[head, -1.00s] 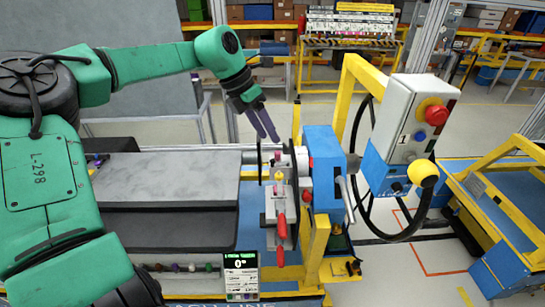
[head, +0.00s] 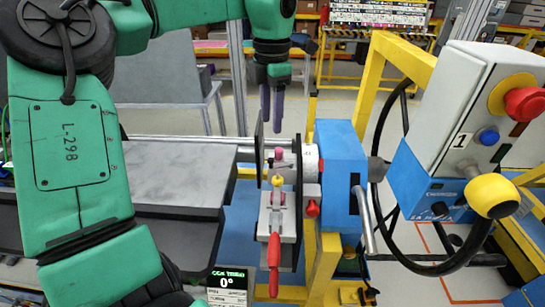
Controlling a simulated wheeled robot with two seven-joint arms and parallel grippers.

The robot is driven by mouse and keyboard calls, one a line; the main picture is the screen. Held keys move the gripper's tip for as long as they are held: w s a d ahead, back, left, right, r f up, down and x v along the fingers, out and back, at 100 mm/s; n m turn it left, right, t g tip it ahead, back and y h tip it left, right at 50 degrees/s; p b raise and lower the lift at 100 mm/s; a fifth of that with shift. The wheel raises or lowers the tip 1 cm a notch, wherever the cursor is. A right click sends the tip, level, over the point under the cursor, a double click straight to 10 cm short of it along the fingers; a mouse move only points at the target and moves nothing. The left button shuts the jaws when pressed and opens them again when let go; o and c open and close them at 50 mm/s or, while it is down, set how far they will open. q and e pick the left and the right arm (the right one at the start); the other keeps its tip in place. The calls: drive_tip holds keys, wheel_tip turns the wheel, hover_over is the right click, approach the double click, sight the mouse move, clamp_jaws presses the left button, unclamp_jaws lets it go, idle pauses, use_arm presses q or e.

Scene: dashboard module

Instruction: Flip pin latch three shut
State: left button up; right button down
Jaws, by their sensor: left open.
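My left gripper (head: 272,108) hangs from the green arm with its two dark fingers pointing down, slightly apart and empty. It is above and behind the fixture and touches nothing. Below it, a grey latch block (head: 279,212) carries a red lever handle (head: 274,262) that hangs down toward me. A yellow knob (head: 277,181) and a pink knob (head: 280,154) sit above the handle. Another red tip (head: 312,208) shows to the right. I cannot read which latch is number three. My right gripper is not in view.
A blue housing (head: 341,175) with a metal bar stands right of the latch. A white control box (head: 480,110) with a red button and yellow knob is farther right. A grey slab (head: 170,170) lies left. A display (head: 227,282) reads 0°.

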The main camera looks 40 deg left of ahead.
sight(270, 159)
use_arm(q)
drive_tip(key=f, duration=0.4)
drive_tip(key=f+p, duration=0.1)
drive_tip(key=f, duration=0.3)
drive_tip(key=f+p, duration=0.1)
drive_tip(key=f, duration=0.2)
drive_tip(key=shift+w+a+f, duration=0.1)
drive_tip(key=shift+a+f, duration=0.15)
drive_tip(key=shift+f, duration=0.15)
clamp_jaws()
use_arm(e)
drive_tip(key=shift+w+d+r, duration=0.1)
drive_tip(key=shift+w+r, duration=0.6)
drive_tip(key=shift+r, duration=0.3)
